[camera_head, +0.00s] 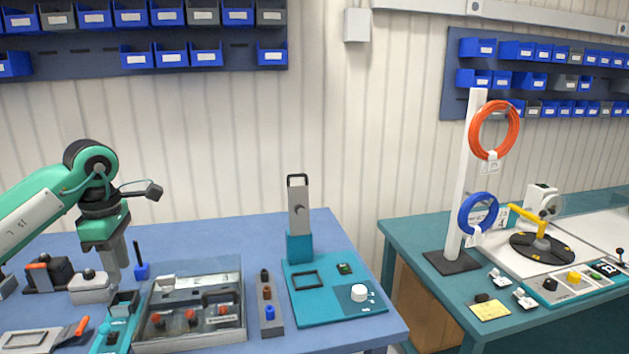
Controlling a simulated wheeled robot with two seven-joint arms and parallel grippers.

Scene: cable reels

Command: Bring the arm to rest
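My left arm, green and white, comes in from the left and bends down over the left part of the blue table. My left gripper (116,262) points down at the end of it, with grey fingers close together. The view does not show clearly whether there is a gap between them. No held thing shows at its fingers. The fingertips are near a grey block with a black knob (90,287) and a small blue holder with a dark upright pin (141,271). I cannot tell whether they touch either. My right gripper is not in view.
A clear-lidded box (192,313), a strip with colored pegs (267,304) and a teal press stand (331,288) crowd the blue table (330,231). The right table (405,234) holds a white post (463,175) with an orange coil (494,129) and blue coil (477,212).

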